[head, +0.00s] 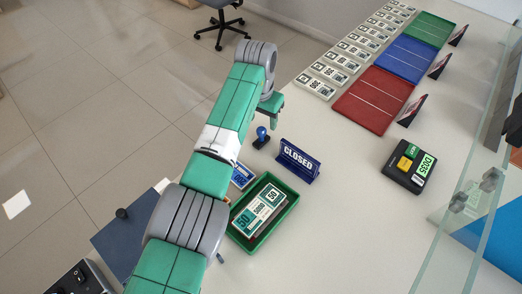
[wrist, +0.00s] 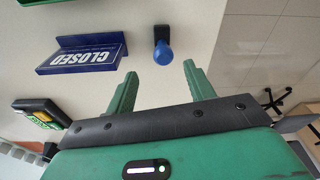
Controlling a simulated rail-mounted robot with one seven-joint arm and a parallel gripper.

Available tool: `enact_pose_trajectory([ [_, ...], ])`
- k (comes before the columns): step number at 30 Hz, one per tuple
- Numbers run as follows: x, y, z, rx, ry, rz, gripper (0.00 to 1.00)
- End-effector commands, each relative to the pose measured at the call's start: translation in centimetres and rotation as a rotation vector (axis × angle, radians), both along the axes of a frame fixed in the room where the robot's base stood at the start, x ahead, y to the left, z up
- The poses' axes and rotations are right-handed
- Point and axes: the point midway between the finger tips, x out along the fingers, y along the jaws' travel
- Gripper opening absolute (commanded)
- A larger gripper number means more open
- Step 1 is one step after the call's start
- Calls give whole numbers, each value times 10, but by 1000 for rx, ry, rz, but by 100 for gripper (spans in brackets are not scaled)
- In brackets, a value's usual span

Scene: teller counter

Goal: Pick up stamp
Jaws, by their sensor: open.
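The stamp (head: 261,136) has a blue knob handle on a dark base and stands upright on the pale counter, left of the CLOSED sign. In the wrist view, the stamp (wrist: 163,48) shows ahead of the fingers, roughly in line with the gap between them. My gripper (wrist: 159,73) is open and empty, its green fingers spread and apart from the stamp. In the head view, my gripper (head: 276,112) is partly hidden behind my own arm, a little beyond the stamp.
The blue CLOSED sign (head: 298,161) stands close beside the stamp. A green tray (head: 234,232) with banknotes lies nearer. A black device (head: 409,168) is to the right. Red (head: 358,116), blue (head: 404,59) and green (head: 424,29) trays and banknote rows (head: 349,57) lie farther back.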

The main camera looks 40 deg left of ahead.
Motion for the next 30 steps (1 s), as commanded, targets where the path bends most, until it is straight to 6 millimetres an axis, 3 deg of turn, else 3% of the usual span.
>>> enact_pose_trajectory([
  [4,-2,1,-2,-3,7,3,53],
  [9,1,2,-24,-3,7,2,53],
  [13,2,2,-29,-1,5,2,53],
  [18,2,7,-64,-1,6,2,53],
  [21,4,7,-75,-1,5,1,53],
  [30,5,7,-78,-2,4,1,51],
])
